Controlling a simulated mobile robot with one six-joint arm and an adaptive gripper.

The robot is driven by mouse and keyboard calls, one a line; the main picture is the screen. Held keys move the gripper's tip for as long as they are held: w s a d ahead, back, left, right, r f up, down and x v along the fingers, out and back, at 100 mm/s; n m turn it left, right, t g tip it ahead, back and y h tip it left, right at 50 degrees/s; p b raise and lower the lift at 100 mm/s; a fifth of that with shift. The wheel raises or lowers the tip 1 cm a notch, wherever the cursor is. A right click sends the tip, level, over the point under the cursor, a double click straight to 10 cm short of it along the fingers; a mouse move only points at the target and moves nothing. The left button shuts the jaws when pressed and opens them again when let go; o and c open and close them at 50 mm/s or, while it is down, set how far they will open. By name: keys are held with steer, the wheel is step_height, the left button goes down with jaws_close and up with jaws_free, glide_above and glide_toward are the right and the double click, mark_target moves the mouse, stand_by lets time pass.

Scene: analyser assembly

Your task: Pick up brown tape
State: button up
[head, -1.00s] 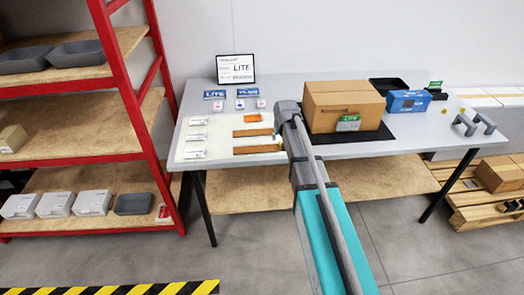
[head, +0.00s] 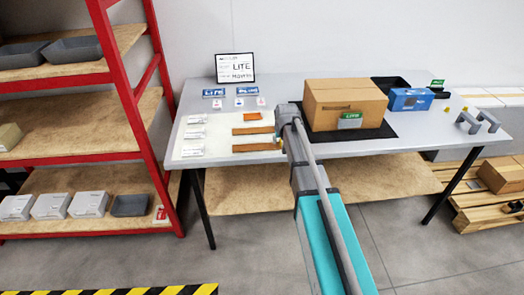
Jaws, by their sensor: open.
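Two flat brown strips lie on a pale mat on the grey table: the upper strip (head: 252,131) and the lower strip (head: 256,147). A smaller orange-brown piece (head: 253,116) lies just above them. I cannot tell which of these is the brown tape. My gripper (head: 279,136) is at the end of my arm, just right of the strips' right ends. It is open, and no object shows in it. Its fingers are small and mostly hidden by my arm, so its height above the table is unclear.
A cardboard box (head: 345,102) stands on a black mat (head: 388,131) close right of my arm's end. A blue box (head: 409,99) and grey handles (head: 478,121) are farther right. White packets (head: 195,133) lie left of the strips. A sign (head: 235,68) stands behind. A red-framed shelf (head: 128,92) is left.

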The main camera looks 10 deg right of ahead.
steer(key=shift+w+f, duration=0.15)
steer(key=shift+f, duration=0.25)
stand_by(0.3)
jaws_close()
